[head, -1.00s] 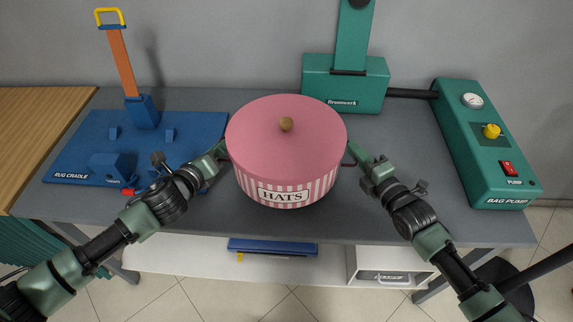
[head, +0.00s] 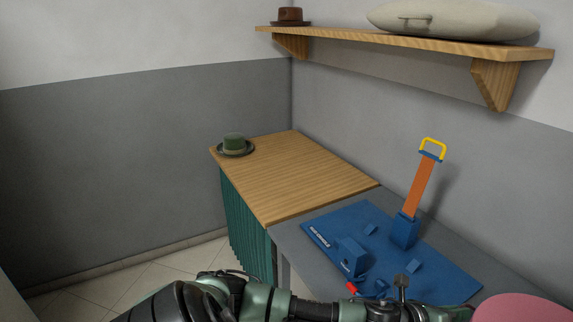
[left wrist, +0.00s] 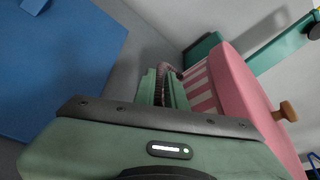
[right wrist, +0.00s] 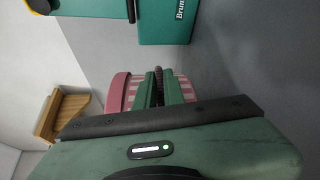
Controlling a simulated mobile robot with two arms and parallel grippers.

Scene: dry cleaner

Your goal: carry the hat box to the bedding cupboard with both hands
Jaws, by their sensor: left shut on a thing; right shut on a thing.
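The hat box is round, with pink-and-white striped sides and a pink lid with a wooden knob. Only a bit of its lid (head: 520,309) shows at the lower right of the head view. In the left wrist view my left gripper (left wrist: 163,86) is shut on a rope-like side handle of the hat box (left wrist: 238,95). In the right wrist view my right gripper (right wrist: 157,88) is shut on the handle at the other side of the hat box (right wrist: 118,92). My right gripper is out of the head view. I cannot identify a bedding cupboard in these frames.
A blue rug cradle (head: 335,240) with an orange post lies on the grey table beside my left arm. A wood-topped unit (head: 300,178) with a green curtain (head: 245,225) adjoins it, bearing a green hat (head: 235,143). A wall shelf (head: 400,42) hangs above. Tiled floor shows at lower left.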

